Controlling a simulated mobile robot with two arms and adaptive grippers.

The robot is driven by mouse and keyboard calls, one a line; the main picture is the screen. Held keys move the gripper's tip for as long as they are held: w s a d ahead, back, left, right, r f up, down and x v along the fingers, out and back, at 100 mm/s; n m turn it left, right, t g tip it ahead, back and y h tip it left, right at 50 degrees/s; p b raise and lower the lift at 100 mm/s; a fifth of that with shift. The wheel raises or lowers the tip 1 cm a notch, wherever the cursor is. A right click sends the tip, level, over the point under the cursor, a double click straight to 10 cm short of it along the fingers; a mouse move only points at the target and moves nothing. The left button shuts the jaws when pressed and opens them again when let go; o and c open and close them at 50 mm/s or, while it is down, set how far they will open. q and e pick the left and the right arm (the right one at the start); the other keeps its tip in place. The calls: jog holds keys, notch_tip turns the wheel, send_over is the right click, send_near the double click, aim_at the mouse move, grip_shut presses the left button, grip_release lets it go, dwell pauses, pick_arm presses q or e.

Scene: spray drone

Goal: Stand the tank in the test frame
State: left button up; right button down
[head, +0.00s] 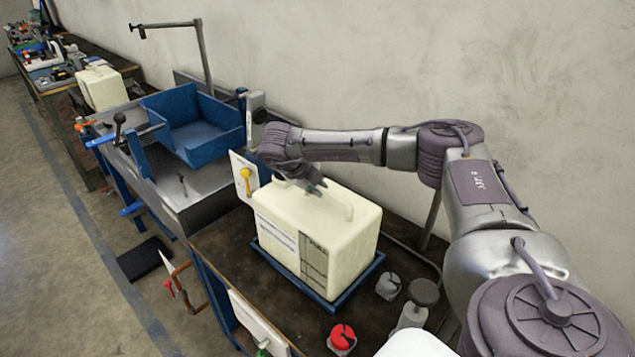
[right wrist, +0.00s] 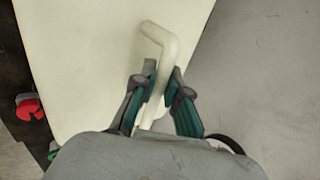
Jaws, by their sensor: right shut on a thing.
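The tank is a cream box-shaped canister (head: 318,235) with labels on its front, standing upright within a low blue-rimmed tray (head: 345,298) on the dark bench. My right gripper (head: 316,187) is at the top of the tank, shut on its handle. In the right wrist view the gripper's two fingers (right wrist: 162,85) sit on either side of the pale handle (right wrist: 162,40), above the tank top (right wrist: 85,60). I cannot tell for sure which structure is the test frame. My left gripper is not in view.
A blue open bin (head: 190,125) stands over a metal-topped bench (head: 190,190) to the left. A second cream canister (head: 102,88) stands farther back. A red-topped piece (head: 342,336) and a grey knob (head: 388,287) are close to the tray. The wall is behind.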

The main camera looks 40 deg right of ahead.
jog(key=c, duration=1.2)
grip_release()
jog(key=shift+s, duration=0.15)
jog(key=shift+a+r, duration=0.25)
jog(key=shift+r, duration=0.05)
jog(key=b+v, duration=0.4)
jog(key=v, duration=0.7)
jog(key=shift+r, duration=0.2)
